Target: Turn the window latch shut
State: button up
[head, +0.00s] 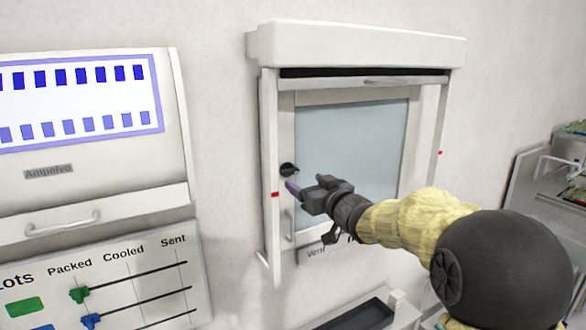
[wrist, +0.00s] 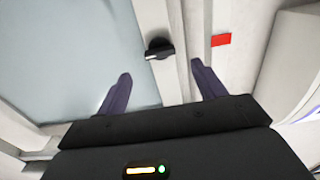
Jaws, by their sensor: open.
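The window (head: 365,150) is a pale blue pane in a white frame on the wall. Its latch (head: 289,169) is a small black knob on the left side of the frame. In the wrist view the latch (wrist: 159,48) shows as a black knob with a light mark on its left end. My gripper (head: 307,183) is just below and right of the latch in the head view. In the wrist view my gripper (wrist: 160,82) has its two dark purple fingers apart and empty. The latch lies beyond the fingertips, between their lines, and looks untouched.
A white shutter box (head: 355,45) with a handled bar tops the window. Red marks (head: 275,194) sit on the side rails. A board with sliders (head: 100,285) and a handled panel (head: 90,150) are at left. A dark tray (head: 360,315) is below.

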aim_at(292, 173)
jog(key=p+x, duration=0.3)
jog(key=x, duration=0.3)
jog(key=shift+w+a+r, duration=0.1)
jog(key=shift+w, duration=0.05)
jog(key=shift+w+a, duration=0.35)
jog(key=shift+w, duration=0.2)
jog(key=c, duration=1)
